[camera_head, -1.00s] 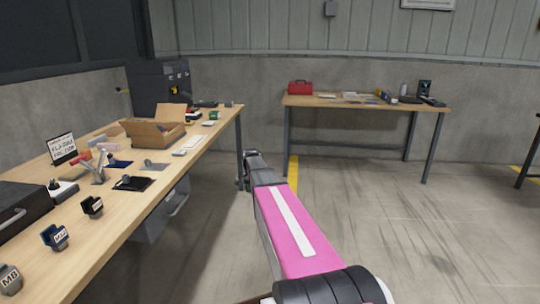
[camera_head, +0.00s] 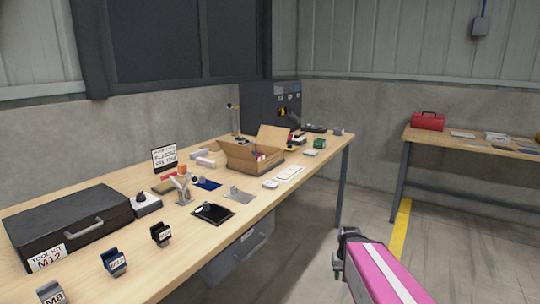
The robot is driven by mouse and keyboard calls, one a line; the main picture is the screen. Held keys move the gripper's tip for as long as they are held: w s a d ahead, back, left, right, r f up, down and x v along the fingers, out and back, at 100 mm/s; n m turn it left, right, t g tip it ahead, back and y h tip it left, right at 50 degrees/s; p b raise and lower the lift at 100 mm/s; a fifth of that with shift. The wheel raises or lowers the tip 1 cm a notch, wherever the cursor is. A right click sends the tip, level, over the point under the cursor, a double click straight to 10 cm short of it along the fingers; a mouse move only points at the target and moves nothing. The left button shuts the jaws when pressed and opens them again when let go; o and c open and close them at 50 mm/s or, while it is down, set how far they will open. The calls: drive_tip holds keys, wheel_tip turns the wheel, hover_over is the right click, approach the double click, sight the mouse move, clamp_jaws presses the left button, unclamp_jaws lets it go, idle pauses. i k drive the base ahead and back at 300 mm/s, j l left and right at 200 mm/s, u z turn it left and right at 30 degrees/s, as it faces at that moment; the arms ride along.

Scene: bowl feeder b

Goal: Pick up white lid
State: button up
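A small pale flat piece (camera_head: 270,184) lies on the wooden workbench (camera_head: 150,275), in front of the open cardboard box. A similar pale piece (camera_head: 310,152) lies further back, right of the box. I cannot tell for sure which of them is the white lid. My gripper (camera_head: 345,240) is at the end of my pink arm, at the lower right, in front of the bench's right end and apart from these pieces. Its fingers are small and dark, and I cannot make out whether they are open.
An open cardboard box (camera_head: 240,156) stands mid-bench. A black tool case (camera_head: 65,228) and several labelled holders are at the near left. A black tray (camera_head: 213,213) lies near the front edge. A second table (camera_head: 470,146) with a red toolbox (camera_head: 428,121) stands right. Floor between is clear.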

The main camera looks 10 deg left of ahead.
sight(308, 152)
drive_tip(key=i+l+u, duration=0.2)
drive_tip(key=i+l, duration=0.35)
drive_tip(key=i+l+u, duration=0.2)
drive_tip(key=i+l, duration=0.4)
drive_tip(key=l+u, duration=0.1)
drive_tip(key=u, duration=1.1)
